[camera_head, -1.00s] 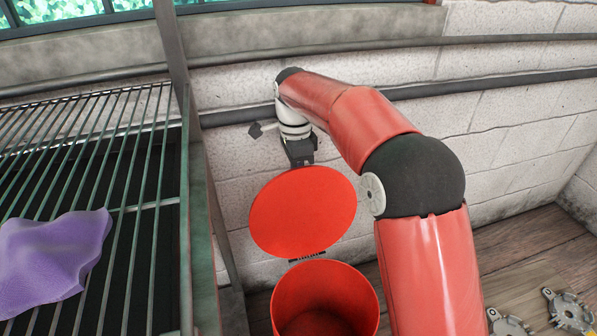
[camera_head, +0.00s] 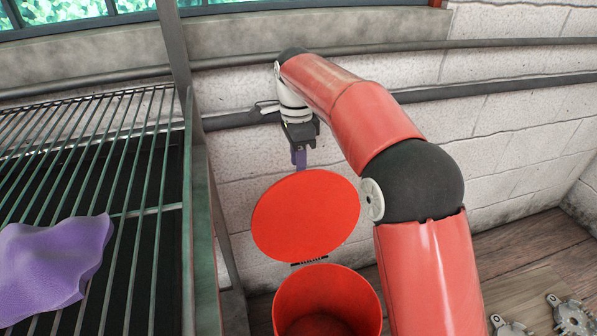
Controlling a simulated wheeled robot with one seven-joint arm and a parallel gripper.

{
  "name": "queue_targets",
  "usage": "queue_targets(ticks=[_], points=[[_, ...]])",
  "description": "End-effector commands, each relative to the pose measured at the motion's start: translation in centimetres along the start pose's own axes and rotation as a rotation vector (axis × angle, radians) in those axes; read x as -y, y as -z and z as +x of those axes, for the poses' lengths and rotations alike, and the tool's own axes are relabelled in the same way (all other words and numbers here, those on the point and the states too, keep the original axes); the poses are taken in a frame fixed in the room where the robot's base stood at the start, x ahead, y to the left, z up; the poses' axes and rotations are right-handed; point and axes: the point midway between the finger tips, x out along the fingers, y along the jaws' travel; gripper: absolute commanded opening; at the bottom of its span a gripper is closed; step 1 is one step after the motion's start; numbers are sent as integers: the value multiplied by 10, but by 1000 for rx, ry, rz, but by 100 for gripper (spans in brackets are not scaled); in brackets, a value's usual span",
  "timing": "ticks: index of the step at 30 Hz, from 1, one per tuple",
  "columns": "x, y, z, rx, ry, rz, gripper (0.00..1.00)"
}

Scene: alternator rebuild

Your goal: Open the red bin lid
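The red bin (camera_head: 327,287) stands on the floor in the lower middle of the head view, its mouth open and its dark inside showing. Its round red lid (camera_head: 306,216) stands raised on the hinge at the bin's back rim, its broad face toward me. My gripper (camera_head: 299,160) is just above the lid's top edge, pointing down. One purplish finger shows; whether its tip touches the lid or sits behind it, I cannot tell. The finger gap does not show clearly, and nothing is visibly held.
A green wire rack (camera_head: 148,207) stands at the left, with a purple cloth (camera_head: 55,262) lying on it. A block wall (camera_head: 520,120) with pipes is close behind the bin. Metal alternator parts (camera_head: 570,314) lie on wood at the lower right.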

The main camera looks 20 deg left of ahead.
Motion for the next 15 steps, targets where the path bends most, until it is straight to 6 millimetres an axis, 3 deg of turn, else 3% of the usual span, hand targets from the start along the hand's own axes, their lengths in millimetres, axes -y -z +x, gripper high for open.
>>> queue_targets(ticks=[6,15], points=[[1,0,-27,0,1,-1,32],[0,0,-32,1,-2,-1,32]])
